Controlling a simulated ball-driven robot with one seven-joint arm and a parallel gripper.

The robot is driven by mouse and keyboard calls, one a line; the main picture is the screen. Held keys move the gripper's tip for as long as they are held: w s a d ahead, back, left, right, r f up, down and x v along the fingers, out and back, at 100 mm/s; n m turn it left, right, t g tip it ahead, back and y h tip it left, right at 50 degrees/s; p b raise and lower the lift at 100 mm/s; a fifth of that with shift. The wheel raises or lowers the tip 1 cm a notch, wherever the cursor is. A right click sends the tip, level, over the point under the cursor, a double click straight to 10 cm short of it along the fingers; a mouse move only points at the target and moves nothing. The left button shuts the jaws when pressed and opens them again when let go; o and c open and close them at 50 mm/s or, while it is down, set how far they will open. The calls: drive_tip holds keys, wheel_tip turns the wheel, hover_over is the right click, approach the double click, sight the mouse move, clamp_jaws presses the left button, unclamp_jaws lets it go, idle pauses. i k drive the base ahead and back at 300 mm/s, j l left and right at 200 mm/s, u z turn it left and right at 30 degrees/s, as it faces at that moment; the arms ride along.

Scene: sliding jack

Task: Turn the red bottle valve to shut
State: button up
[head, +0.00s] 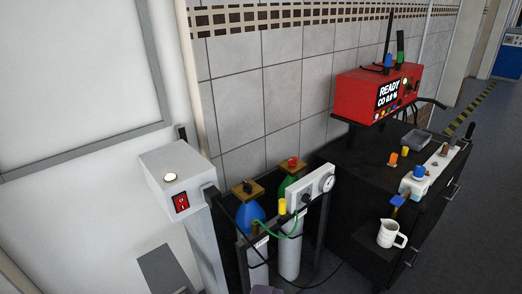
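The red valve knob (292,161) sits on top of the right-hand gas bottle, above a brown collar. This bottle has a green shoulder (287,184) and a pale grey body (290,258). Whether the valve is open or shut cannot be told. The left-hand bottle has a blue shoulder (249,214) and a black knob (247,187) on a brown collar. My gripper is not recognisable in view, and nothing is seen touching the red knob.
A green hose (272,232) crosses before the bottles. A post with a red switch (181,202) stands left.

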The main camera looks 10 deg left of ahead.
sight(292, 162)
drive_tip(key=i+l+u, duration=0.15)
drive_tip(key=i+l, duration=0.25)
drive_tip(key=i, duration=0.35)
drive_tip(key=i+l+u, duration=0.15)
drive_tip(key=i, duration=0.5)
drive_tip(key=i+l, duration=0.45)
drive_tip(key=i, duration=0.15)
drive_tip(key=i+l+u, duration=0.15)
drive_tip(key=i+l, duration=0.15)
drive_tip(key=i, duration=0.3)
drive_tip(key=i+l, duration=0.4)
drive_tip(key=i, duration=0.15)
drive_tip(key=j+u, duration=0.05)
